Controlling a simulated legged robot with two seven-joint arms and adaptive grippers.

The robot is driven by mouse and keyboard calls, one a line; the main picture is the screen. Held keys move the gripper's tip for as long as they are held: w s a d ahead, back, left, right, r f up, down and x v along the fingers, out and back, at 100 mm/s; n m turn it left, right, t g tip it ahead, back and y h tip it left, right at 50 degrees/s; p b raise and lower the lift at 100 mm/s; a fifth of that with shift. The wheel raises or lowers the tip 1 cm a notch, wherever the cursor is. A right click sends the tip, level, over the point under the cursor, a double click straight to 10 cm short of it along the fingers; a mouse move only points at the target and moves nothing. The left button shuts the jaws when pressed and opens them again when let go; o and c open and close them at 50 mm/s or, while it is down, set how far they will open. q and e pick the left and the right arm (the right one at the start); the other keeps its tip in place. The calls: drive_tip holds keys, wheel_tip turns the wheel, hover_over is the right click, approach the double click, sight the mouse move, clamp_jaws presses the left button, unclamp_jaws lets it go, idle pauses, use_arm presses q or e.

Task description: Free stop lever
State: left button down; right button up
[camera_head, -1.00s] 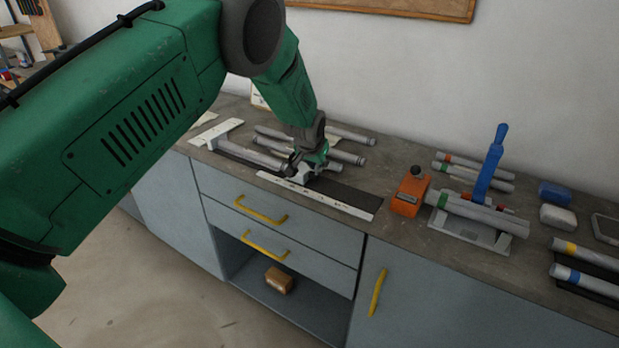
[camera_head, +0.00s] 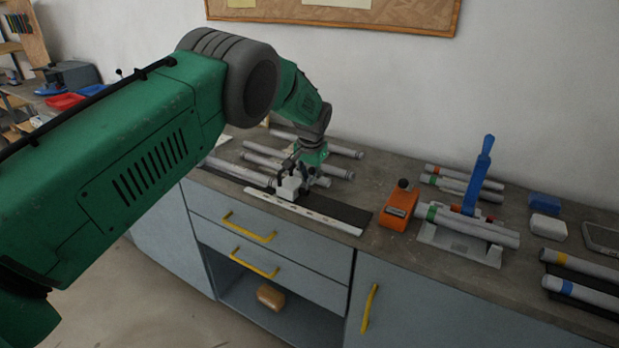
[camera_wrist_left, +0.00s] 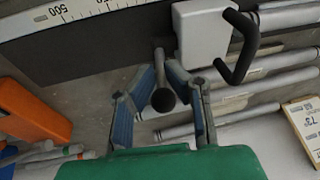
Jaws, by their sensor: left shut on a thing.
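The pale stop block (camera_head: 289,188) sits on the dark rail (camera_head: 338,212) beside the white scale strip (camera_head: 305,211). In the left wrist view the block (camera_wrist_left: 203,32) shows with a black bent handle (camera_wrist_left: 243,48) on its right. A dark lever with a round end, the stop lever (camera_wrist_left: 163,99), sticks out beside the block toward my gripper. My left gripper (camera_wrist_left: 163,84) is shut on this lever, with the blue-padded fingers on either side of it. In the head view the left gripper (camera_head: 297,167) is at the block, its fingertips partly hidden. My right gripper is not in view.
Grey tubes (camera_head: 315,144) lie behind the rail. To the right are an orange block (camera_head: 399,206) with a dark knob, a jig with an upright blue lever (camera_head: 479,172), and more banded tubes (camera_head: 583,291). A card (camera_wrist_left: 303,126) lies close by in the wrist view.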

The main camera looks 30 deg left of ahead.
use_arm(q)
drive_tip(key=shift+w+d+r, duration=0.15)
drive_tip(key=shift+w+r, duration=0.05)
drive_tip(key=shift+w, duration=0.05)
drive_tip(key=c, duration=1.9)
unclamp_jaws()
drive_tip(key=shift+d, duration=0.1)
drive_tip(key=shift+o, duration=1.4)
drive_tip(key=shift+d, duration=0.1)
drive_tip(key=shift+f, duration=0.15)
drive_tip(key=v, duration=1.1)
drive_tip(key=shift+r, duration=0.4)
drive_tip(key=shift+d, duration=0.1)
